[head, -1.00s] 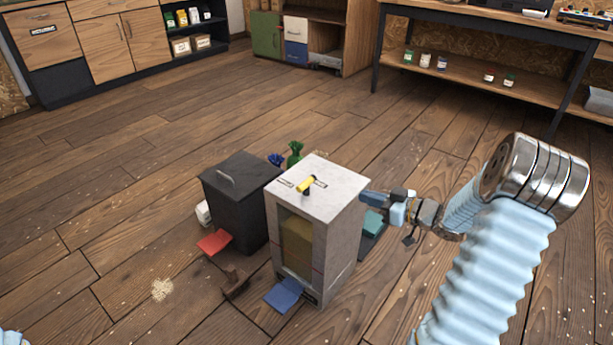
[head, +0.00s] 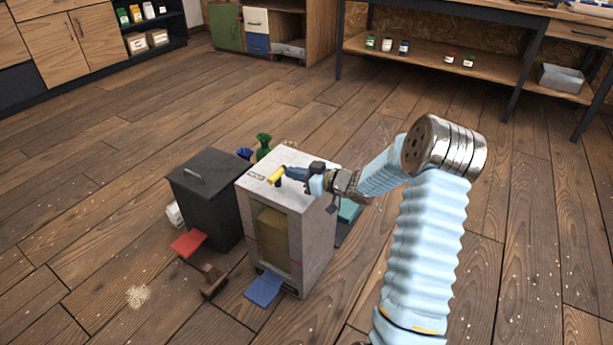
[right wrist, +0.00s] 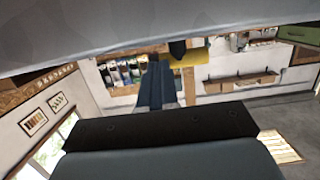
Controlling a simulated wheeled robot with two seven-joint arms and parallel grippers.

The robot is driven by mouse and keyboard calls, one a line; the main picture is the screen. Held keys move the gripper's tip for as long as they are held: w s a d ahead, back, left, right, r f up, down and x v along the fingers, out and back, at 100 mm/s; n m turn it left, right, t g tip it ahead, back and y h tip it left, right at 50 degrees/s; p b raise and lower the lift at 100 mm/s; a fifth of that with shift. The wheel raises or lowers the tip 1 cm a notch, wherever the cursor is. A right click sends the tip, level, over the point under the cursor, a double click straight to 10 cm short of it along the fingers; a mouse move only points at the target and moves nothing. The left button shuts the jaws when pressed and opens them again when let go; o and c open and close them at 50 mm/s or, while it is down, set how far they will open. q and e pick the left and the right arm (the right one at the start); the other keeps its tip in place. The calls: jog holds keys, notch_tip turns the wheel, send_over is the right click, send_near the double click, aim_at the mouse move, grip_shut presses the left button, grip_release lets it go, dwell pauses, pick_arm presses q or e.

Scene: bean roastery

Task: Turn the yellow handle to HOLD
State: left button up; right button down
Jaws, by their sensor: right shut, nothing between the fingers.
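The yellow handle (head: 277,175) sits on the pale top of a grey box-shaped bin (head: 318,248) with a window in its front. Small label plates lie on the top beside it; one label (head: 256,176) shows left of the handle, and its words are too small to read. My right gripper (head: 291,173) is shut and empty, its fingertips at the right end of the handle; I cannot tell whether they touch. In the right wrist view the closed fingers (right wrist: 156,85) point toward a yellow piece (right wrist: 190,58) at the top. My left gripper is out of view.
A black bin (head: 208,195) with a lid handle stands left of the grey one. Red (head: 188,243) and blue (head: 263,289) pedals stick out in front. Green (head: 263,145) and blue tied bags stand behind.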

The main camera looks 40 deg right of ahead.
jog(key=shift+w+a, duration=0.1)
jog(key=shift+w, duration=0.1)
dwell(0.3)
jog(key=shift+w+n+y+p, duration=0.1)
jog(key=shift+n+y+p, duration=0.35)
jog(key=shift+p, duration=0.2)
jog(key=shift+g, duration=0.3)
jog(key=shift+w+d+r+n+y+p, duration=0.1)
jog(key=shift+w+d+n+y+p, duration=0.15)
jog(key=shift+n+y+p, duration=0.4)
jog(key=shift+w+d+n+g+y+p, duration=0.1)
jog(key=shift+w+n+g+y+p, duration=0.15)
jog(key=shift+n+g+y+p, duration=0.45)
jog(key=shift+w, duration=0.25)
jog(key=shift+w+d, duration=0.15)
jog(key=shift+w, duration=0.5)
